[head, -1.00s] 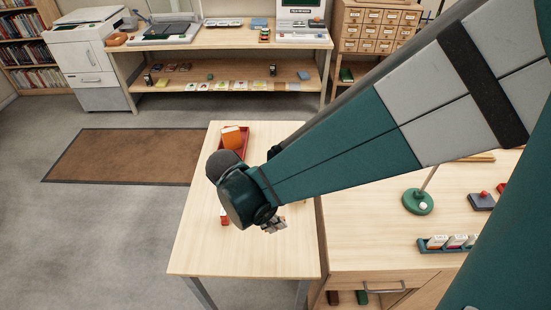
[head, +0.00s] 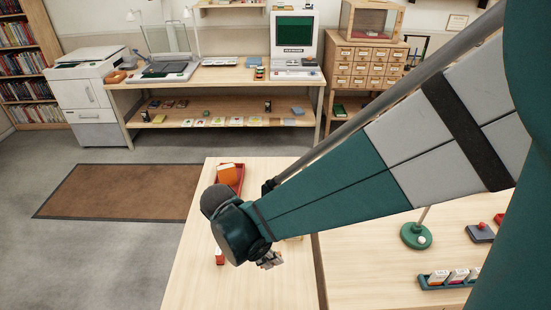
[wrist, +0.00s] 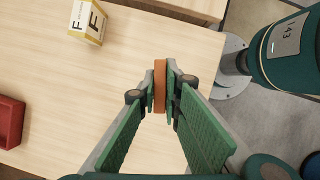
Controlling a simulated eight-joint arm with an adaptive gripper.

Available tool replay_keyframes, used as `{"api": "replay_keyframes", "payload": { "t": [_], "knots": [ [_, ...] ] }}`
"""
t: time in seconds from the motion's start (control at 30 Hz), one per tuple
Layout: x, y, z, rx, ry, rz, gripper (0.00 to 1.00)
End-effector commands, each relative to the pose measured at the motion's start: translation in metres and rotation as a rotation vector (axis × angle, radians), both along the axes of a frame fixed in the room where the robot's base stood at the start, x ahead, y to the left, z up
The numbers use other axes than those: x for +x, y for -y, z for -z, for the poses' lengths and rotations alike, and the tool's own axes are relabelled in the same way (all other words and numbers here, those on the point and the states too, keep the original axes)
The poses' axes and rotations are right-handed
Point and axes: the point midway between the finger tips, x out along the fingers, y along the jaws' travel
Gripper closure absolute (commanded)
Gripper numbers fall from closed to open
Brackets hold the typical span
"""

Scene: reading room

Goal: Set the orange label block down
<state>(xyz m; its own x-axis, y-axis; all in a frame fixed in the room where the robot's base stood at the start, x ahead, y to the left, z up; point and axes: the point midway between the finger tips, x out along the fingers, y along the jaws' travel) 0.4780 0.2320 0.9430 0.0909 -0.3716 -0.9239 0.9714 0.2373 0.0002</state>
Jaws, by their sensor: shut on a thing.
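My gripper (wrist: 160,88) is shut on the orange label block (wrist: 159,76), which shows edge-on as a narrow orange-brown strip between the fingertips in the wrist view. Its label face is not visible. Pale wooden tabletop lies below it; I cannot tell whether the block touches the wood. In the head view my gripper (head: 270,261) is over the right part of the small table (head: 200,285), and the wrist hides the block there.
A yellow-and-white block marked F (wrist: 88,22) stands on the table in the wrist view. A red tray (wrist: 9,122) is at the left. In the head view a red tray (head: 238,188) holds an orange thing (head: 228,174).

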Motion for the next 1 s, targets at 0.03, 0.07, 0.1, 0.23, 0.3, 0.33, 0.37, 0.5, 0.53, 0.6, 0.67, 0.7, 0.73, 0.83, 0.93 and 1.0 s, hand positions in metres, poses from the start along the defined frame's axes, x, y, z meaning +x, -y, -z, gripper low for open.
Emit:
{"api": "replay_keyframes", "payload": {
  "t": [0.03, 0.07, 0.1, 0.23, 0.3, 0.33, 0.37, 0.5, 0.53, 0.6, 0.67, 0.7, 0.73, 0.83, 0.93, 1.0],
  "knots": [
    [0.006, -0.001, -0.001, 0.000, 0.000, 0.003, 1.00],
    [0.010, -0.002, -0.001, 0.000, 0.000, 0.005, 1.00],
    [0.015, -0.004, -0.001, 0.000, 0.001, 0.009, 1.00],
    [0.040, -0.008, -0.004, 0.000, 0.000, 0.025, 1.00],
    [0.056, -0.011, -0.005, 0.000, 0.000, 0.034, 1.00],
    [0.064, -0.012, -0.006, 0.000, 0.001, 0.039, 1.00],
    [0.072, -0.013, -0.006, 0.000, 0.001, 0.044, 1.00],
    [0.111, -0.016, -0.009, 0.001, 0.001, 0.068, 1.00],
    [0.119, -0.016, -0.009, 0.001, 0.001, 0.073, 1.00],
    [0.139, -0.017, -0.010, 0.000, 0.001, 0.084, 1.00],
    [0.156, -0.016, -0.010, 0.000, 0.001, 0.095, 1.00],
    [0.167, -0.016, -0.011, 0.000, 0.001, 0.101, 1.00],
    [0.175, -0.016, -0.011, 0.000, 0.001, 0.106, 1.00],
    [0.203, -0.013, -0.011, 0.000, 0.001, 0.122, 1.00],
    [0.231, -0.009, -0.011, 0.000, 0.000, 0.139, 1.00],
    [0.250, -0.006, -0.010, 0.000, 0.001, 0.151, 1.00]
  ]
}}
